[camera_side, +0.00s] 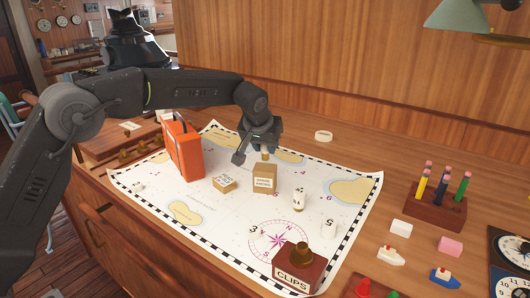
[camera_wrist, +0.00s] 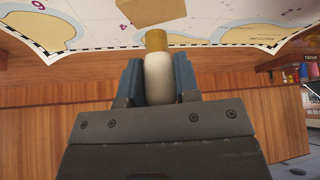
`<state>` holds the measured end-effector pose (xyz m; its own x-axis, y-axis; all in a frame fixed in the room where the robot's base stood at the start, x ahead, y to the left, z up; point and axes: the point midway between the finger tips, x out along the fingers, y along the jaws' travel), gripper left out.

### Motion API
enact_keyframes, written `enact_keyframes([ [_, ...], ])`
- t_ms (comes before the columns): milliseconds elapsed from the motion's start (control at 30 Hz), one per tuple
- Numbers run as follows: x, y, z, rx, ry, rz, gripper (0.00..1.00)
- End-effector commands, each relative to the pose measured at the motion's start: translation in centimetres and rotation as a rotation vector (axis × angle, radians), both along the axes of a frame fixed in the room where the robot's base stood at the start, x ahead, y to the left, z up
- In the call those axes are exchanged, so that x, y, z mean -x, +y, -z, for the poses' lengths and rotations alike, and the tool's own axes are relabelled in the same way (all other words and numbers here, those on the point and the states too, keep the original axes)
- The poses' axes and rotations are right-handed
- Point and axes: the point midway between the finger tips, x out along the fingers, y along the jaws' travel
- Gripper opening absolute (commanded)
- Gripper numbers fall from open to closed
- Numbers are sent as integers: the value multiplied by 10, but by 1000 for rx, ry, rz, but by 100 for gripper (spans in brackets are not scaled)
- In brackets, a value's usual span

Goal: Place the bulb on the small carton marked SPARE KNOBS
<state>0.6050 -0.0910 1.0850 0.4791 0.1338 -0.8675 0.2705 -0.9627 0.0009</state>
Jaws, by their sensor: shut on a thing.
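My gripper (camera_side: 258,151) is shut on the bulb (camera_side: 265,155), whose brass end shows below the jaws in the side view. In the wrist view the bulb's white glass (camera_wrist: 159,78) sits between my blue-grey fingers (camera_wrist: 159,82), its brass end pointing away from my palm. An upright tan carton (camera_side: 265,178) stands on the chart just below the bulb; a tan carton (camera_wrist: 145,12) shows beyond the brass end in the wrist view. I cannot tell whether bulb and carton touch. A lower tan carton (camera_side: 224,183) lies to its left. Both labels are too small to read surely.
An orange case (camera_side: 183,148) stands left on the chart (camera_side: 215,220). Two pale labelled pieces (camera_side: 299,199) (camera_side: 329,229) stand to the right. A CLIPS box (camera_side: 300,272) is in front, a white ring (camera_side: 323,136) behind, a pencil block (camera_side: 435,210) far right.

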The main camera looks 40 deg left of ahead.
Motion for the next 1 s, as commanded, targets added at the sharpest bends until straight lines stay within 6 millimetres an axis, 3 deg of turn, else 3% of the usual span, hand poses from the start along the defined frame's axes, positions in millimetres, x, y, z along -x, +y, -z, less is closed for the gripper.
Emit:
enact_keyframes([
  [167, 0, 1, 21, -2, 1, 1, 7],
  [567, 0, 1, 26, 0, 0, 1, 7],
  [600, 0, 1, 26, 0, -1, 0, 31],
  [833, 0, 1, 26, 0, 0, 1, 53],
  [1000, 0, 1, 26, -1, -1, 1, 55],
])
